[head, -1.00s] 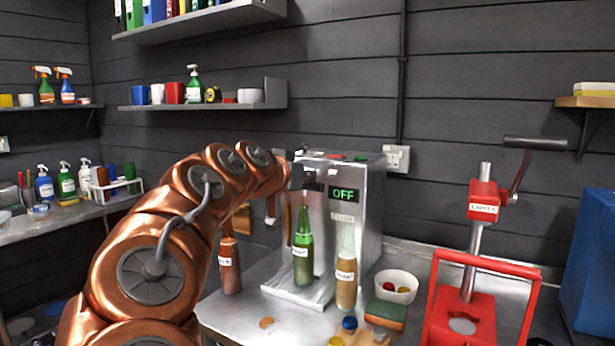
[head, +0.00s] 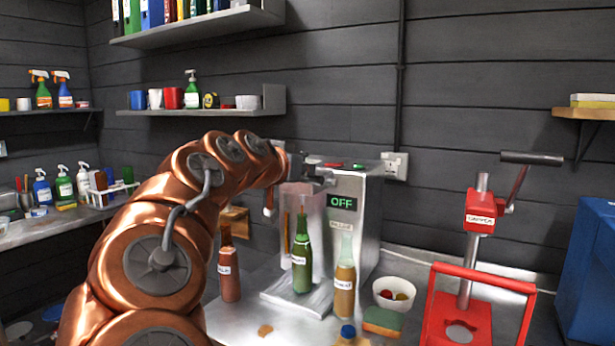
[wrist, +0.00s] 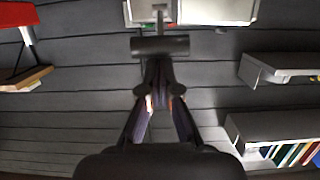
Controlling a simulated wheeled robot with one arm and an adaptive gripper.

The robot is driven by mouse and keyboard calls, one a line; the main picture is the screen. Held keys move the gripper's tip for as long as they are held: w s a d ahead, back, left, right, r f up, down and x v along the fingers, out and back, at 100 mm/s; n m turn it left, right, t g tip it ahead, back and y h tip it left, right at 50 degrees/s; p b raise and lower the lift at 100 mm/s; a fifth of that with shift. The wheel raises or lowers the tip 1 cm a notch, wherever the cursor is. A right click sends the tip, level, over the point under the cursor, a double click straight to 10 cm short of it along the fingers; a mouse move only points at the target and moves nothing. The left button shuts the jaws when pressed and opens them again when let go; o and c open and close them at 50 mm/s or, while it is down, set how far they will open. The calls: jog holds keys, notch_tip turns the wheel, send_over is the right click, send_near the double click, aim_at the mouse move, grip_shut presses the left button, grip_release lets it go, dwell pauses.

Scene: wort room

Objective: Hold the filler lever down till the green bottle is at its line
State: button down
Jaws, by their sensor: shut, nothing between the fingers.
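The steel filler (head: 360,215) stands on the bench with its display reading OFF. The green bottle (head: 301,262) stands upright on its drip tray, below the filler's head; its fill level against the line cannot be made out. In the wrist view the lever (wrist: 145,46) shows as a dark crossbar on a rod, just past the fingertips. My gripper (wrist: 158,68) is shut and empty, its tips pointing at the bar; whether they touch it cannot be told. In the head view my arm's end is at the filler's upper left and the fingers are hard to make out.
A brown bottle (head: 229,272) stands left of the filler, and another labelled bottle (head: 344,285) close at its front right. A white bowl (head: 394,300) and a sponge (head: 383,321) lie to the right. A red capper (head: 460,310) stands further right.

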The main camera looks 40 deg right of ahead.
jog(key=b+v, duration=0.1)
jog(key=v, duration=0.9)
jog(key=shift+r, duration=0.2)
jog(key=s+a+f+n+y+p, duration=0.25)
jog(key=s+f+y, duration=0.2)
jog(key=f, duration=0.35)
jog(key=s+a+f+n+y+p, duration=0.1)
jog(key=s+f+n+y+p, duration=0.2)
jog(key=s+f, duration=0.4)
jog(key=s+a+f+n+g+y+p, duration=0.1)
jog(key=s+a+f+n+g+y, duration=0.2)
jog(key=s+a+f, duration=0.4)
jog(key=s+a+f+n+g+y+p, duration=0.1)
jog(key=s+a+f+n+g+y, duration=0.2)
jog(key=s+a+f+n, duration=0.3)
jog(key=s+a+f+y, duration=0.1)
jog(key=a+f, duration=0.4)
jog(key=shift+s+a+f, duration=0.2)
jog(key=shift+a, duration=0.2)
